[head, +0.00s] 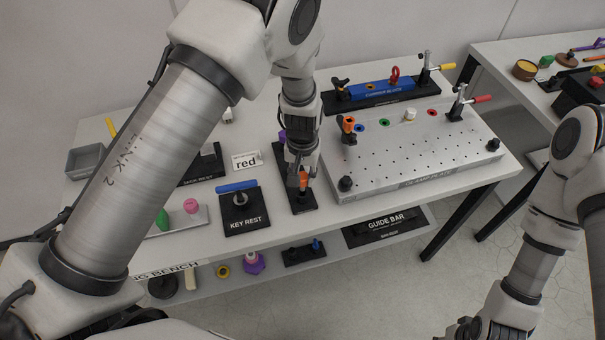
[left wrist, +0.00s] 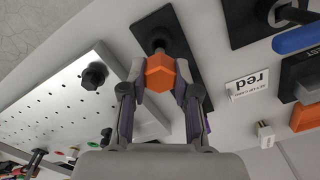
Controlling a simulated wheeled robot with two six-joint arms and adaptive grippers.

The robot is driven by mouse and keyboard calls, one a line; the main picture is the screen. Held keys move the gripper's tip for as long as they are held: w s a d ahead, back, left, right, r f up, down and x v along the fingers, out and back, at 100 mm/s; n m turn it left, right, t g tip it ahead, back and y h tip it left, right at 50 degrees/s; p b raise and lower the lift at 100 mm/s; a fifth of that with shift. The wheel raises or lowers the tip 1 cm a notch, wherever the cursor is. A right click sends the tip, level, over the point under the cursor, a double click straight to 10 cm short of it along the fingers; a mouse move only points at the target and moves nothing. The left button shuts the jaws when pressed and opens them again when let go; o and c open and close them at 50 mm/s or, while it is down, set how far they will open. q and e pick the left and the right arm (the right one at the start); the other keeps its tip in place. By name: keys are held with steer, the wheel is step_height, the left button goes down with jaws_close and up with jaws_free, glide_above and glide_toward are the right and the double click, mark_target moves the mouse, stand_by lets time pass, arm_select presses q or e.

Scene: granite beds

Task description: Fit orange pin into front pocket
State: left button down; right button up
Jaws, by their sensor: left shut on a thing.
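The orange pin (head: 304,180) has a hexagonal head, which faces the camera in the left wrist view (left wrist: 160,75). My left gripper (head: 299,178) is shut on it, with one finger on each side of the head. They are over the front part of a narrow black strip (head: 304,206) on the bench. I cannot tell whether the pin's lower end is seated or clear of the strip. No front pocket can be made out clearly. My right gripper (head: 490,327) is partly cut off at the bottom right.
The perforated clamp plate (head: 420,150) with black knobs, coloured sockets and toggle clamps is close on the right. The key rest (head: 246,215) with a blue-handled key and a "red" card (head: 246,161) are on the left. A lower shelf holds more parts.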

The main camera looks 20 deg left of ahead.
mark_target(302, 190)
arm_select(q)
steer(key=shift+f+b, duration=1.1)
steer(key=shift+f, duration=1.05)
steer(key=c, duration=0.8)
jaws_free()
steer(key=shift+r, duration=0.1)
step_height(302, 190, up, 5)
steer(key=p, duration=0.4)
steer(key=shift+r, duration=0.1)
